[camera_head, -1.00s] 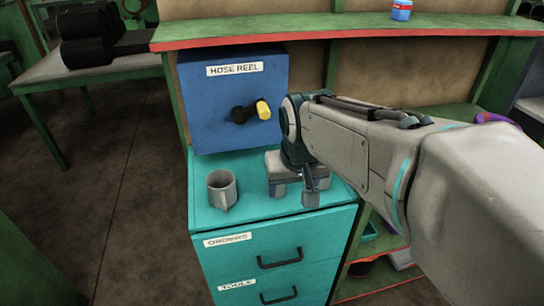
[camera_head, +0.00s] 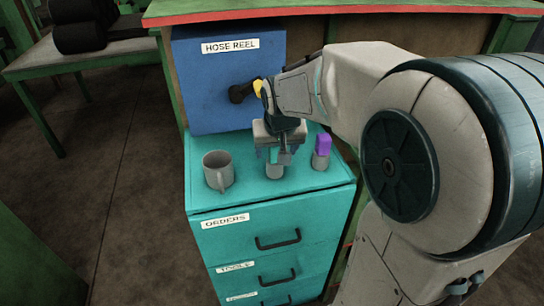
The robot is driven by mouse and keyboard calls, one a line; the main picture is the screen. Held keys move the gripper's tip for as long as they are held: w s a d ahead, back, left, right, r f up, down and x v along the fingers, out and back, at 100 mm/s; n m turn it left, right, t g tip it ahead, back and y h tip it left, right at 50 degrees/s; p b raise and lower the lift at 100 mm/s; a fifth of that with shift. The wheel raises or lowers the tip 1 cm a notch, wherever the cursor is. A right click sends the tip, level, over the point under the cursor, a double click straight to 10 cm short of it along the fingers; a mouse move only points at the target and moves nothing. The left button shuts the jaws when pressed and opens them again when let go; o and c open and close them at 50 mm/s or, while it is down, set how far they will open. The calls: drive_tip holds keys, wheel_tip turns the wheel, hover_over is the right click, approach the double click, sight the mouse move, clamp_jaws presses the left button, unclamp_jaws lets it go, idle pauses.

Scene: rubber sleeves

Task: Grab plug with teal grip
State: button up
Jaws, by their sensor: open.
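My gripper (camera_head: 277,158) is open and points down over the teal cabinet top (camera_head: 245,195). Below and between its fingers is a plug with a grey base (camera_head: 274,171) standing upright; a bit of teal shows above the base, partly hidden by the fingers. I cannot tell whether the fingers touch it. A second plug with a purple grip (camera_head: 322,147) and grey base stands to the right of my gripper, apart from it.
A grey mug (camera_head: 218,171) stands on the cabinet top to the left. A blue box labelled HOSE REEL (camera_head: 215,85) with a black and yellow handle stands behind. Drawers with black handles (camera_head: 278,240) face the front. My arm covers the right side.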

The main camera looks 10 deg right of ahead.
sight(275, 155)
drive_tip(key=x, duration=0.4)
drive_tip(key=shift+w+f, duration=0.1)
drive_tip(key=shift+f, duration=0.15)
drive_tip(key=c, duration=1.2)
drive_tip(key=shift+r, duration=0.15)
